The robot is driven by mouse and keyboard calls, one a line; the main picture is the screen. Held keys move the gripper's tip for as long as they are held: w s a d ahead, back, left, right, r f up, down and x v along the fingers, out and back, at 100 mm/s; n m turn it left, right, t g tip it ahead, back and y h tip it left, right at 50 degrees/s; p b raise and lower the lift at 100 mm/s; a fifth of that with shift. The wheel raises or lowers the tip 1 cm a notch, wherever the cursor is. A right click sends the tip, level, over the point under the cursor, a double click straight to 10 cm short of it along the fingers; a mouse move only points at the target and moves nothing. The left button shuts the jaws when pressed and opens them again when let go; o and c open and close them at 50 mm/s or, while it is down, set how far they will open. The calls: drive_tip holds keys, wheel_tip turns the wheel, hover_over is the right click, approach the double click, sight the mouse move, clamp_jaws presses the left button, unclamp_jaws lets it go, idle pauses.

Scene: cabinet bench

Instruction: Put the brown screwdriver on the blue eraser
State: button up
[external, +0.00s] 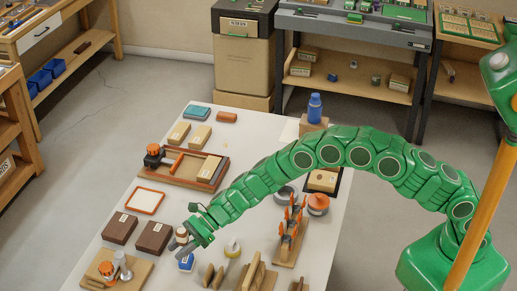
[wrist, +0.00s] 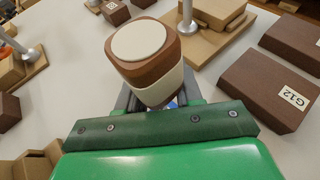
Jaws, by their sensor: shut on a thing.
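My gripper (external: 190,237) is shut on a brown piece with a cream band and a round cream end, which I take for the brown screwdriver (external: 181,234). In the wrist view the brown screwdriver (wrist: 140,42) is seen nearly end-on between the fingers, so any shaft is hidden. A small blue block with a white label, likely the blue eraser (external: 186,263), is on the white table just below the gripper in the external view. A sliver of blue also shows under the held piece in the wrist view. The gap between the two cannot be judged.
Two dark brown boxes (external: 154,238) lie left of the gripper; one labelled G12 (wrist: 275,88) shows at right in the wrist view. A wooden stand with metal and orange parts (external: 118,270) is at front left. Upright wooden pieces (external: 252,272) and a white-and-yellow item (external: 232,248) stand to the right.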

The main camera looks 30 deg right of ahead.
sight(182, 260)
drive_tip(key=shift+f, duration=1.55)
drive_tip(key=shift+f, duration=0.15)
drive_tip(key=o, duration=1.1)
drive_tip(key=shift+c, duration=0.2)
drive_tip(key=shift+w+r, duration=0.1)
drive_tip(key=shift+r, duration=0.1)
drive_tip(key=v, duration=1.2)
